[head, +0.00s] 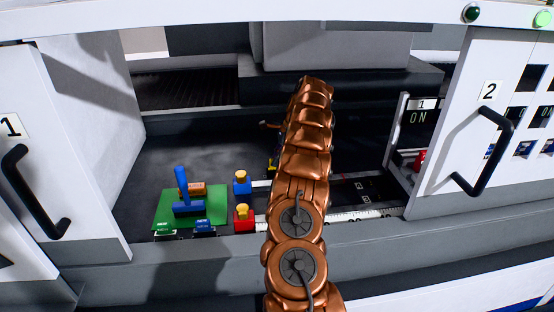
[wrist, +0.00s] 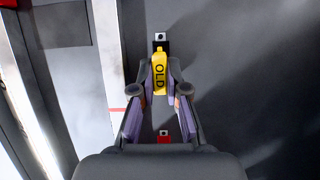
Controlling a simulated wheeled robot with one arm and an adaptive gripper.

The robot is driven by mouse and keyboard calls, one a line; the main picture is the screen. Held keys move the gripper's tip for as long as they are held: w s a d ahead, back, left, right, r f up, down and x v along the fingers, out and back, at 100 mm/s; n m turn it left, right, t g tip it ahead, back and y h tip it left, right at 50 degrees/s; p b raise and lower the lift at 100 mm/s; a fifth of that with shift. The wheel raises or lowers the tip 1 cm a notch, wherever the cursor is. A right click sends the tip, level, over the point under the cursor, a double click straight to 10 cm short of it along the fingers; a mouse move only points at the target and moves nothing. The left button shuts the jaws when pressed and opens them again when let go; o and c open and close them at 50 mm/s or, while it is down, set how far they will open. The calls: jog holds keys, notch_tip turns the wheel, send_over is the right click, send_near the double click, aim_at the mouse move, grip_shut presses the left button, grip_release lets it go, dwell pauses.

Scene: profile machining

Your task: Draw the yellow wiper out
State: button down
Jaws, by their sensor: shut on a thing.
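The yellow wiper (wrist: 159,78), marked "OLD", is in the wrist view, between the two fingers of my gripper (wrist: 160,68). The fingers are closed against its two sides. Its far end meets a black and white holder (wrist: 160,42) on the dark floor of the machine. I cannot tell whether it is still seated there. In the head view my copper arm hides most of the gripper and the wiper.
A green board (head: 165,207) with a blue T-shaped tool (head: 186,196) lies left of my arm. Blue (head: 242,186) and red (head: 244,222) blocks with yellow tops stand beside it. Door 1 (head: 75,130) and door 2 (head: 462,130) flank the opening. A small "1 ON" panel (head: 420,115) is at right.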

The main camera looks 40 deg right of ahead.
jog(key=shift+r+p, duration=1)
jog(key=shift+r, duration=0.2)
jog(key=shift+r, duration=0.25)
jog(key=shift+r+p, duration=0.35)
jog(key=shift+p, duration=0.35)
jog(key=shift+r+p, duration=1.05)
jog(key=shift+r, duration=1)
